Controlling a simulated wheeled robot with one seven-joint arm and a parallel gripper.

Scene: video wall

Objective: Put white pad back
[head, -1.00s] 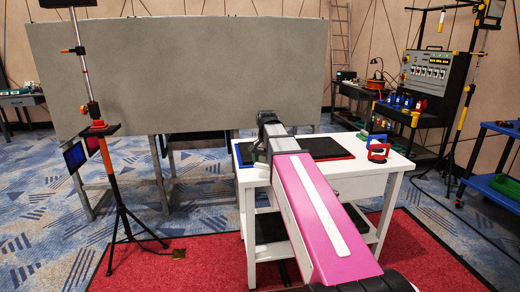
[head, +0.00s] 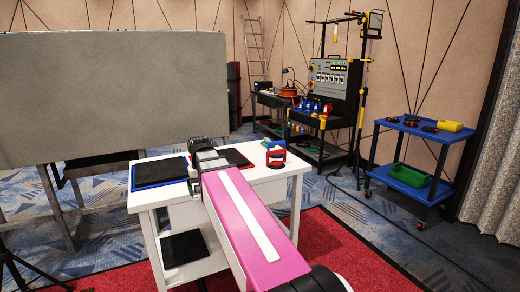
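A white table (head: 285,176) stands in front of me with a lower shelf. On its top lie a black pad with a blue edge (head: 160,172) at the left and a black pad with a red edge (head: 238,158) behind my arm. I cannot make out a white pad in this view. My pink arm reaches over the table. My gripper (head: 205,146) is at its far end, above the tabletop between the two black pads. Its fingers are too small and too hidden by the arm to tell whether they are open or hold anything.
Small red and blue holders (head: 275,155) stand at the table's right. A large grey panel (head: 110,90) stands behind left. A control console (head: 330,85) stands at the back. A blue cart (head: 410,178) with a yellow bin (head: 450,126) and a green bin (head: 415,176) is right.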

